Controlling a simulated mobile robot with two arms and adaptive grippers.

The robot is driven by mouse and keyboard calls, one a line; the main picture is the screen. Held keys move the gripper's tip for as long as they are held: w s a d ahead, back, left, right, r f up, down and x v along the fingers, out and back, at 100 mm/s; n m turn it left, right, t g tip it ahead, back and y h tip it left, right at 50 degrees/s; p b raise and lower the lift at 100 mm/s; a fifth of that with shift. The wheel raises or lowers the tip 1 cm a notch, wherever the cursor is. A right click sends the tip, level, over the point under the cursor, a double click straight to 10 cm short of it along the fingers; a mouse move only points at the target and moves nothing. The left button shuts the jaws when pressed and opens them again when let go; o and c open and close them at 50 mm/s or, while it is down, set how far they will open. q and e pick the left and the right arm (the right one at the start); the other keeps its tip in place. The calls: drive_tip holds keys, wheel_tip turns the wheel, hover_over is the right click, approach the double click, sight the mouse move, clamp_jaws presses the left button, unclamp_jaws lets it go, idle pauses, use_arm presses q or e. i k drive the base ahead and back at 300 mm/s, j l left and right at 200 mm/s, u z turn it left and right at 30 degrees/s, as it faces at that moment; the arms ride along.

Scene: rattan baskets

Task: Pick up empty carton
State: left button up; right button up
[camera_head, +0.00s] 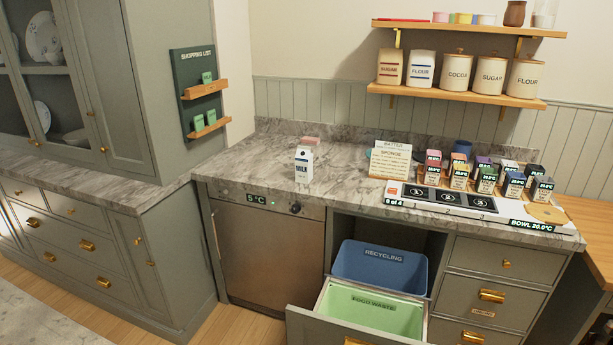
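Neither of my grippers shows in the head view.
A pulled-out drawer holds a blue recycling bin (380,272) and a green food waste bin (372,310) below the counter. The counter left of the milk carton is clear.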

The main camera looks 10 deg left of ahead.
sight(304, 157)
drive_tip(key=j+z, duration=0.15)
drive_tip(key=z, duration=0.4)
drive_tip(key=i+j+z, duration=0.15)
drive_tip(key=j+z, duration=0.2)
drive_tip(key=j, duration=0.6)
drive_tip(key=j+z, duration=0.35)
drive_tip(key=j, duration=0.55)
drive_tip(key=i, duration=0.05)
